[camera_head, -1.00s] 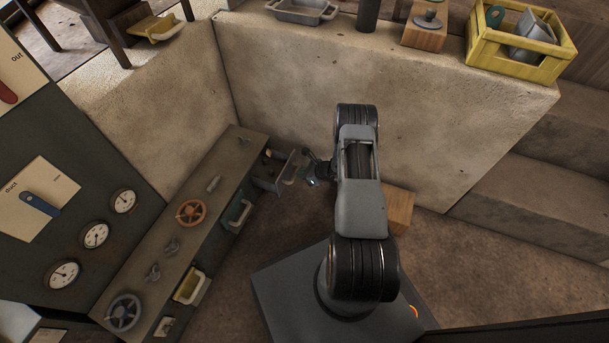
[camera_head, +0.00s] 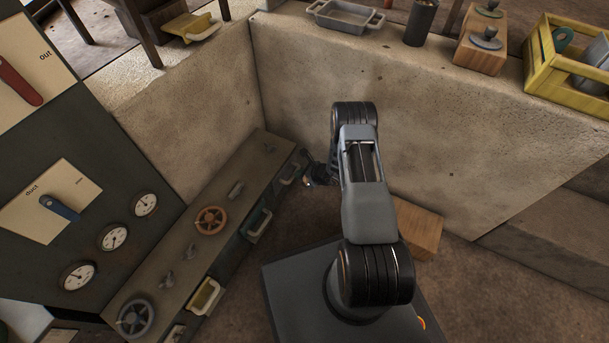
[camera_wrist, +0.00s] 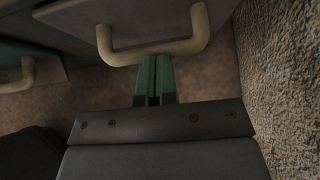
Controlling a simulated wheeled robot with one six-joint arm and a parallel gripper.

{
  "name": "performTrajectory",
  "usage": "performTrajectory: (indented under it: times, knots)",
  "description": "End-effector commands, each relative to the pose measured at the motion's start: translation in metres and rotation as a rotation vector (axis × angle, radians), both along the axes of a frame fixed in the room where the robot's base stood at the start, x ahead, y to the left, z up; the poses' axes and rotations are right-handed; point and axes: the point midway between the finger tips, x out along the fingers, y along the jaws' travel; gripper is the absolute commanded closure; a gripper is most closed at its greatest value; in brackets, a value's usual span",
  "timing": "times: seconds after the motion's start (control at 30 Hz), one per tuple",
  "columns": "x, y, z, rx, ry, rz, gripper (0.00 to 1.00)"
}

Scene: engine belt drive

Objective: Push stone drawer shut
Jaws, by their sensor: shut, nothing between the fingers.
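The stone drawer (camera_head: 296,165) is the grey one at the far end of the bench, in the corner by the wall. In the head view its front sits close to the bench; I cannot tell whether a small gap is left. Its pale curved handle (camera_wrist: 160,50) crosses the top of the wrist view. My gripper (camera_wrist: 153,60) is shut and empty, with its green fingertips at the handle's bar, apparently touching it. In the head view my gripper (camera_head: 314,177) is small and partly hidden by my arm, just right of the drawer.
A green drawer (camera_head: 259,225) and a yellow drawer (camera_head: 205,296) are along the same bench (camera_head: 178,235). The rough wall (camera_head: 430,125) is close on the right in the wrist view. A wooden block (camera_head: 418,229) is on the floor beside my arm.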

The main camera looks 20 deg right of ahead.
Motion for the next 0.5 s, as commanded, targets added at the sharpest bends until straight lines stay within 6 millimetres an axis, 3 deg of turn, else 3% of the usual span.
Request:
performTrajectory:
  times: [0.27,0.5]
  knots:
    - [0.001,0.008,0.003,0.004,-0.008,0.022,1.00]
    - [-0.017,-0.018,0.010,0.002,-0.003,0.011,1.00]
